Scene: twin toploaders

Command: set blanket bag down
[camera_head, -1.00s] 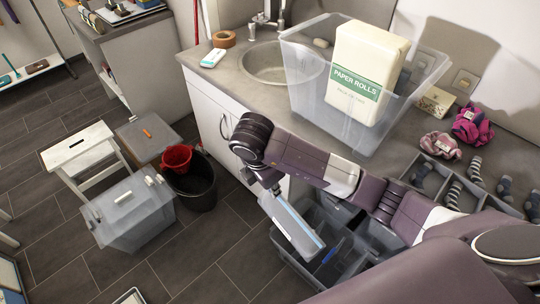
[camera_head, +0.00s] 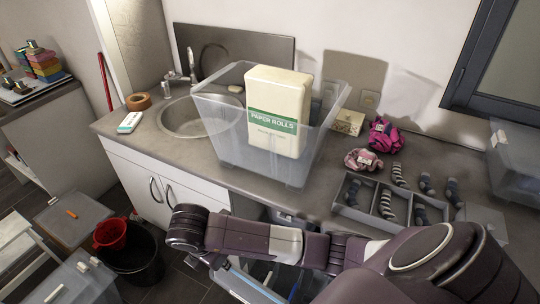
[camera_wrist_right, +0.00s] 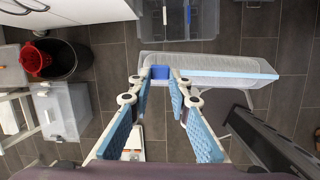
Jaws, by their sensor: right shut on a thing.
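My right gripper (camera_wrist_right: 166,82) is shut on the blanket bag (camera_wrist_right: 215,63) in the right wrist view. The bag is a long, flat, pale grey bag with a blue edge, held near its left end in that view, above the dark tiled floor. In the head view, my right arm hides most of the bag. A pale, blue-edged strip of it (camera_head: 244,285) shows below the arm. My left gripper is not in view.
A clear tub (camera_head: 215,125) with a paper rolls pack (camera_head: 275,140) stands on the counter by the sink (camera_head: 190,112). A sock organiser (camera_head: 365,215) is at the right. A black bucket (camera_head: 135,262) and lidded boxes stand on the floor at lower left.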

